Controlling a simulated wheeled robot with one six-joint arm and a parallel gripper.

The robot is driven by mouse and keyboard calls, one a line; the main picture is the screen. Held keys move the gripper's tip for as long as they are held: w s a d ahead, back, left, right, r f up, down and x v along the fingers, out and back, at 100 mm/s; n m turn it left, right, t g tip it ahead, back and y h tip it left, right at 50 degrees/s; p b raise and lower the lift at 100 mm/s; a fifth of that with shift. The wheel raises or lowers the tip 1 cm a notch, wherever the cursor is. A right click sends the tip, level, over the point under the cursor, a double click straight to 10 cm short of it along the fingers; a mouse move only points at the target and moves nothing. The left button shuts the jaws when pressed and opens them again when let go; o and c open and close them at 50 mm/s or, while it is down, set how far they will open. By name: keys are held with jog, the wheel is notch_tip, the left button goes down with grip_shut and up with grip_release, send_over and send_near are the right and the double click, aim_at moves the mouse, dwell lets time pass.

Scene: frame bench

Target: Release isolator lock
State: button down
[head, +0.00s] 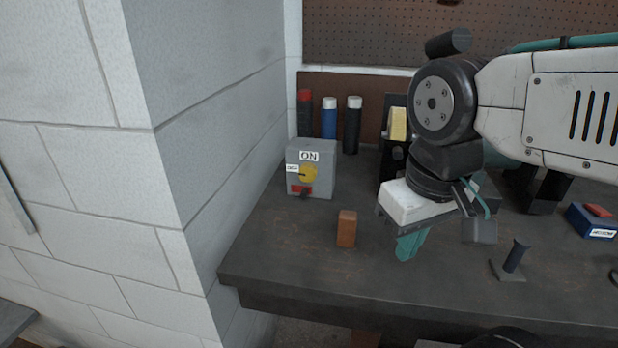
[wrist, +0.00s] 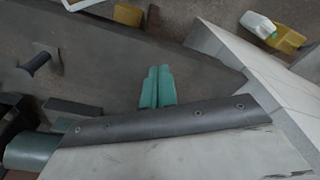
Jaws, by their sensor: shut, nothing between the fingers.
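The isolator is a grey box (head: 322,180) on the bench, against the wall corner. Its front carries an "ON" label (head: 309,156), a yellow round part (head: 308,173) with a dark handle or pointer, and a red piece (head: 301,190) below it. A small white tag (head: 292,168) is at the left of the yellow part. My gripper (head: 407,246) has teal fingers, shut and empty, to the right of the box and apart from it, above the bench. The fingers also show together in the wrist view (wrist: 158,87). The isolator is not clearly visible in the wrist view.
An orange-brown block (head: 346,229) stands on the bench between the box and my gripper. A white block wall (head: 215,100) bounds the left. A dark post (head: 515,256) and a blue box (head: 590,222) are at right.

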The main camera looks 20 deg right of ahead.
jog(key=shift+w, duration=0.1)
jog(key=m+h, duration=0.5)
jog(key=m, duration=0.2)
send_over(301, 195)
jog(key=a, duration=0.6)
notch_tip(301, 195, down, 4)
jog(key=shift+s+f, duration=0.1)
jog(key=shift+s, duration=0.15)
jog(key=shift+f, duration=0.1)
jog(key=x, duration=0.9)
jog(key=shift+s+d+f, duration=0.15)
jog(key=shift+d+f, duration=0.05)
jog(key=shift+f, duration=0.15)
